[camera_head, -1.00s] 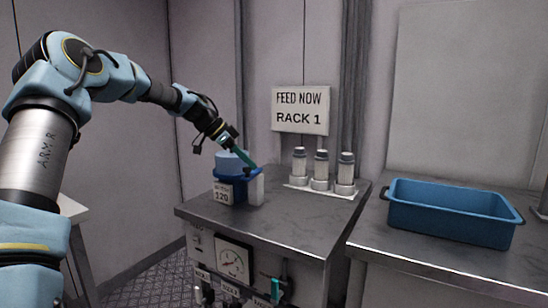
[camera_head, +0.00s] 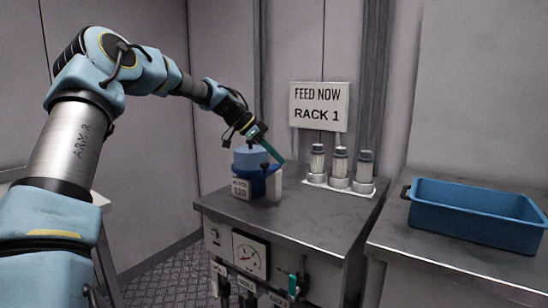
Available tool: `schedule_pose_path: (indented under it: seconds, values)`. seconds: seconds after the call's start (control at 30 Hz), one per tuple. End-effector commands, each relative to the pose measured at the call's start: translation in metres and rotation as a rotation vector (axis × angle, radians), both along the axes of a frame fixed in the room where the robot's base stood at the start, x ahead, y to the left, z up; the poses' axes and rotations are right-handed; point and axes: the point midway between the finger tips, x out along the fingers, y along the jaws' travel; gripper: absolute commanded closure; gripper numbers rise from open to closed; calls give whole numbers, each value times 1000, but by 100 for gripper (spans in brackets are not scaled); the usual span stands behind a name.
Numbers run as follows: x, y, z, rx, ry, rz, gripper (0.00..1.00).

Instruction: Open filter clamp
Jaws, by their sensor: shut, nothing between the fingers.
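The filter (camera_head: 250,158) is a light blue cylinder on the left of the grey metal cabinet top. A dark blue clamp band (camera_head: 270,171) goes around it, with a small dark part at its right side. A white label plate (camera_head: 240,188) is on its front, and a pale block (camera_head: 274,187) stands at its right. My gripper (camera_head: 273,151) is shut and empty, its teal fingers slanting down to the right just above the clamp's right side. I cannot tell whether the fingertips touch the clamp, or whether the clamp is open.
Three white-and-grey canisters (camera_head: 340,165) stand on a white strip behind and right of the filter. A "FEED NOW RACK 1" sign (camera_head: 319,106) is on the wall. A blue bin (camera_head: 475,215) sits on the right counter. The cabinet top in front is clear.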

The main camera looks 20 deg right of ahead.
Motion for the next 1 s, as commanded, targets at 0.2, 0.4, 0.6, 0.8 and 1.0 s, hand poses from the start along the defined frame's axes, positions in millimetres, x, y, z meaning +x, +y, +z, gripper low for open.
schedule_pose_path:
  seconds: [0.2,0.4,0.6,0.8,1.0]
  values:
    - [6,17,32,-1,-4,6,100]
    - [14,40,60,-2,-3,4,100]
    - [18,51,74,-1,-1,2,100]
    - [18,53,76,-1,0,1,100]
    - [18,53,76,0,0,1,100]
